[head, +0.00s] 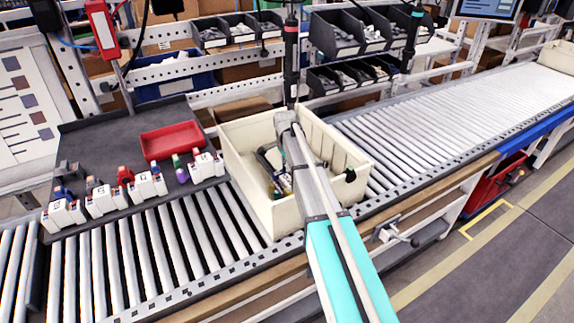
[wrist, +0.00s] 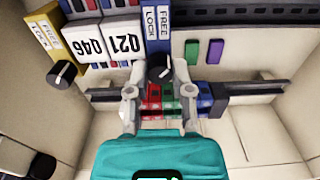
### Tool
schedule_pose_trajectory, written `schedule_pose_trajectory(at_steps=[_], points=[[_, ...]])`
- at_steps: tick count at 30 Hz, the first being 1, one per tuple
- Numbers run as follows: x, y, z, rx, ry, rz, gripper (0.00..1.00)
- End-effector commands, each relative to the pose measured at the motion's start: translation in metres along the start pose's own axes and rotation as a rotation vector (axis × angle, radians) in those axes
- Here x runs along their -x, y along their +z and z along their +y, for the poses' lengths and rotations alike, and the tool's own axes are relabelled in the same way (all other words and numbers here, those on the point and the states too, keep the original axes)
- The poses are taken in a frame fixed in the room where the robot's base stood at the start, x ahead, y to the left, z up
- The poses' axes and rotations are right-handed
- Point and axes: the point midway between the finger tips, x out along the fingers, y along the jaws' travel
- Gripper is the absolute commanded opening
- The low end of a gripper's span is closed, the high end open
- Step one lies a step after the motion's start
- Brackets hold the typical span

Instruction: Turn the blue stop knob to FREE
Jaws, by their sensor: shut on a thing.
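The blue stop block (wrist: 157,32), labelled FREE and LOCK, sits on a rail in the wrist view. Its dark round knob (wrist: 160,66) with a light mark is at its lower end. My gripper (wrist: 161,78) is shut on this knob, one finger on each side. The fingers cover the knob's sides, and I cannot tell for sure which word the mark points to. In the head view, my arm reaches down into the cream bin (head: 345,158), and the knob is hidden there.
A yellow block (wrist: 45,35) with its own black knob (wrist: 62,74) stands to the left. White blocks Q46 (wrist: 85,45) and Q21 (wrist: 120,42) lie between. Red and green terminals (wrist: 166,100) are just below the knob. The bin walls surround my gripper closely.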

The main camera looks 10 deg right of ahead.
Motion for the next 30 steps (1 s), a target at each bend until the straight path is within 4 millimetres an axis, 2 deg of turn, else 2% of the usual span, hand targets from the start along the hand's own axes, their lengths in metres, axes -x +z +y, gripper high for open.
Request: schedule_pose_trajectory(at_steps=[3,4,9,23,30], points=[[0.0,0.0013,-0.0006,0.001,-0.001,-0.003,0.0],[0.0,0.0013,-0.0006,0.001,-0.001,-0.003,0.35],[0.0,0.001,-0.0005,0.001,-0.001,-0.002,0.65],[0.0,0.0006,-0.0001,0.002,0.0,-0.001,0.65],[0.0061,0.0046,0.0036,0.032,-0.004,-0.018,0.65]])
